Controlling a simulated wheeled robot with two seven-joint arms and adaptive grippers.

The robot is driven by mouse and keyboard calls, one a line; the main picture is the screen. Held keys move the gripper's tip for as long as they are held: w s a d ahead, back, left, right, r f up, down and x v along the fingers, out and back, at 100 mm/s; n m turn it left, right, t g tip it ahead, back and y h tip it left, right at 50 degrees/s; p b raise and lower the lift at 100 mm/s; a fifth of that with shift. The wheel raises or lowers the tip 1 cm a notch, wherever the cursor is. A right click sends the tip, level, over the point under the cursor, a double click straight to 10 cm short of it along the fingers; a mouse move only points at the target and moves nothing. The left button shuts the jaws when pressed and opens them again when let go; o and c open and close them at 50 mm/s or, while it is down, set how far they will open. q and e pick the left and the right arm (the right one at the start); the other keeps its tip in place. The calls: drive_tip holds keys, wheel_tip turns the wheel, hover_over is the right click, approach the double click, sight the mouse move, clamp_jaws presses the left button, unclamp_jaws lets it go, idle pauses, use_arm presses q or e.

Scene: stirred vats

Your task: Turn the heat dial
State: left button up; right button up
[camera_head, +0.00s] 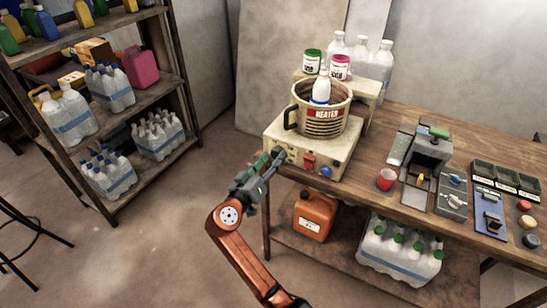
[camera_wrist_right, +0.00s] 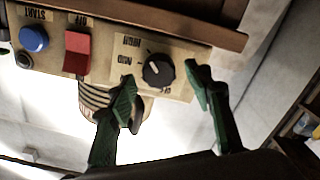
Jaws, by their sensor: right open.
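The black heat dial (camera_wrist_right: 158,71) with a pale pointer mark sits on the front panel of the cream heater box (camera_head: 290,141), with printed labels around it. My right gripper (camera_head: 269,163) is in front of the panel's left part. In the wrist view its two green fingers are open, one on each side of the dial, with visible gaps and nothing held. The dial is hard to make out behind the gripper in the head view. My left gripper is not in view.
A red switch (camera_wrist_right: 77,52) and a blue button (camera_wrist_right: 33,39) share the panel. A ribbed vat (camera_head: 325,128) holding a white bottle (camera_head: 321,90) stands on the box.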

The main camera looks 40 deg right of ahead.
drive_tip(key=v, duration=1)
drive_tip(key=shift+s+a, duration=0.2)
drive_tip(key=shift+a, duration=0.1)
drive_tip(key=shift+f, duration=0.1)
